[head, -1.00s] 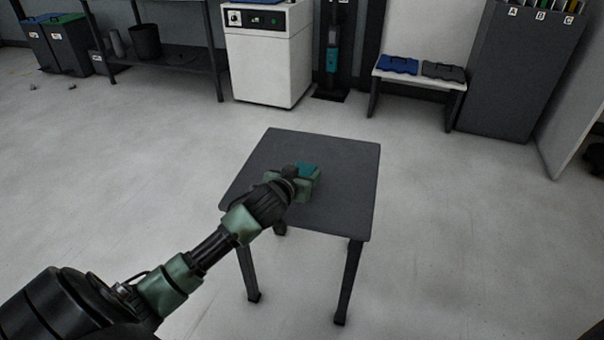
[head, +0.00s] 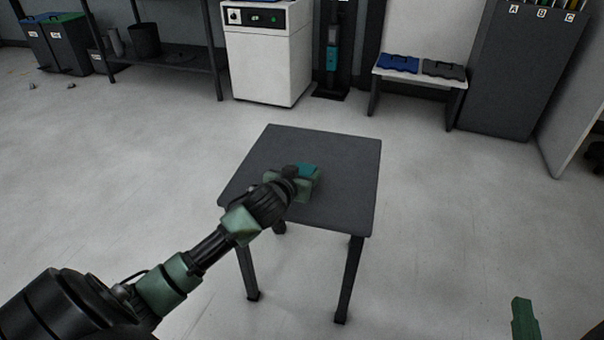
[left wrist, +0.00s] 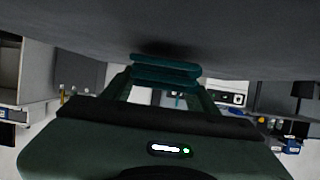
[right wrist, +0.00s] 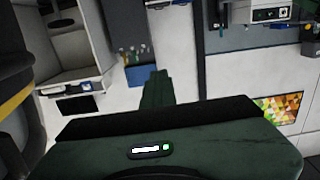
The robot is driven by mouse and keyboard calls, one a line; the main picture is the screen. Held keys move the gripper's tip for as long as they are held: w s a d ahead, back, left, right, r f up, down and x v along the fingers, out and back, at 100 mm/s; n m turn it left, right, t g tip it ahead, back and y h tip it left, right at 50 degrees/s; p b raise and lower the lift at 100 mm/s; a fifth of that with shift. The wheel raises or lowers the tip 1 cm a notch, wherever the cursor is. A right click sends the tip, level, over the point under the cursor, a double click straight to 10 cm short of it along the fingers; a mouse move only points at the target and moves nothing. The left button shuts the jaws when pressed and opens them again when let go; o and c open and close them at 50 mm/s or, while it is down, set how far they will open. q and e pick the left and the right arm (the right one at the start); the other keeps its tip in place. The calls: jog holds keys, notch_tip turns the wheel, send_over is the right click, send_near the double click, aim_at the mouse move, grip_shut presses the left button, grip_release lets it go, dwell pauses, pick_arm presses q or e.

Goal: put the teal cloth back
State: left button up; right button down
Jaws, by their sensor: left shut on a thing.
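The teal cloth (head: 308,170) is a small folded stack over the small dark table (head: 335,160). My left gripper (head: 297,181) is shut on it. In the left wrist view, the cloth (left wrist: 165,72) sits between the two fingers, close to the grey tabletop (left wrist: 60,25), with a dark shadow beside it. I cannot tell whether it touches the table. My right gripper (head: 524,318) shows only its green tip at the lower right of the head view. In the right wrist view, its fingers (right wrist: 157,90) are together with nothing between them.
A white bench (head: 418,80) with a blue folded item (head: 398,64) and a dark grey one (head: 443,70) stands at the back right. A white cabinet (head: 262,65), a dark shelf (head: 180,60) and bins (head: 62,45) line the back. The floor around the table is clear.

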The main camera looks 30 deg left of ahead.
pick_arm(q)
jog(key=shift+f, duration=0.35)
pick_arm(e)
jog(key=shift+a+r+t, duration=0.1)
jog(key=shift+r+t, duration=0.2)
jog(key=shift+r, duration=0.25)
pick_arm(q)
jog(key=shift+f, duration=0.25)
jog(key=o, duration=1.4)
pick_arm(e)
jog(key=shift+a+r+y, duration=0.1)
jog(key=shift+r+y, duration=0.2)
jog(key=shift+r, duration=0.2)
jog(key=shift+w, duration=0.1)
